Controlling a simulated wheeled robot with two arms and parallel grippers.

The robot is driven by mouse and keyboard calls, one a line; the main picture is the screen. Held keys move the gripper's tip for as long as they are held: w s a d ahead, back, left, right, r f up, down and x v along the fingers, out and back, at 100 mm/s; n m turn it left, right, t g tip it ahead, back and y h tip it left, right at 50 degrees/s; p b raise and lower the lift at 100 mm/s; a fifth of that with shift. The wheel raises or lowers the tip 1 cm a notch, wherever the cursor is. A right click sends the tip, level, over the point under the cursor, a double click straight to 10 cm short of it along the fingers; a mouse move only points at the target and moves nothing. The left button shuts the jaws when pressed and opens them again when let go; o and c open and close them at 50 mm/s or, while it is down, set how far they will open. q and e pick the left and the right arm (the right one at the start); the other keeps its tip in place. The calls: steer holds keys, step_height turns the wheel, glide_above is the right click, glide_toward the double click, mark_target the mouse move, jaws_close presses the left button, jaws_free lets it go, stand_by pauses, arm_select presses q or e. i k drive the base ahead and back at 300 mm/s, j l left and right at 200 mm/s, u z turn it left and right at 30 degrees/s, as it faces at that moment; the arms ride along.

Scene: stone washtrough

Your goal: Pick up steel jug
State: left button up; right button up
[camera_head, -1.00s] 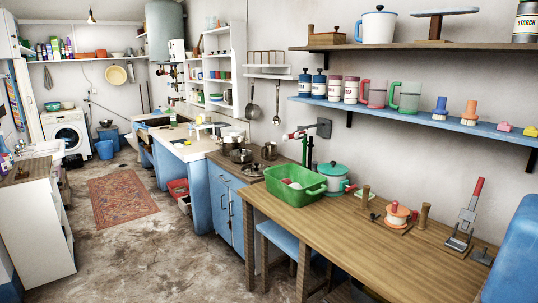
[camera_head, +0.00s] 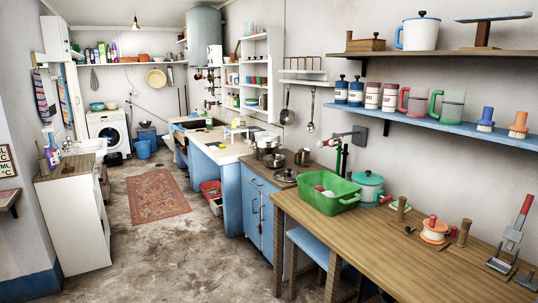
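A small steel vessel (camera_head: 303,158) that looks like the steel jug stands upright on the counter beside the stove, at the middle of the picture, against the right wall. It is small in view, so its handle and spout cannot be made out clearly. Steel pots (camera_head: 267,147) stand just left of it, and a lidded pan (camera_head: 286,175) sits in front of it. Neither of my grippers is in view.
A wooden table (camera_head: 400,245) runs along the right, with a green basin (camera_head: 328,195) and a teal pot (camera_head: 369,188) on it. A blue stool (camera_head: 316,245) is partly under it. The floor around the red rug (camera_head: 156,195) is clear.

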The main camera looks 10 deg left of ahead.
mark_target(304, 154)
steer(key=i+j+u, duration=0.6)
steer(key=i, duration=0.25)
steer(key=i+u, duration=0.3)
steer(key=i+l+u, duration=0.15)
steer(key=i+u, duration=0.3)
steer(key=i, duration=1.7)
steer(key=i+j+z, duration=0.1)
steer(key=i+z, duration=0.2)
steer(key=i, duration=0.25)
steer(key=i+j+z, duration=0.3)
steer(key=i, duration=0.25)
steer(key=l, duration=0.1)
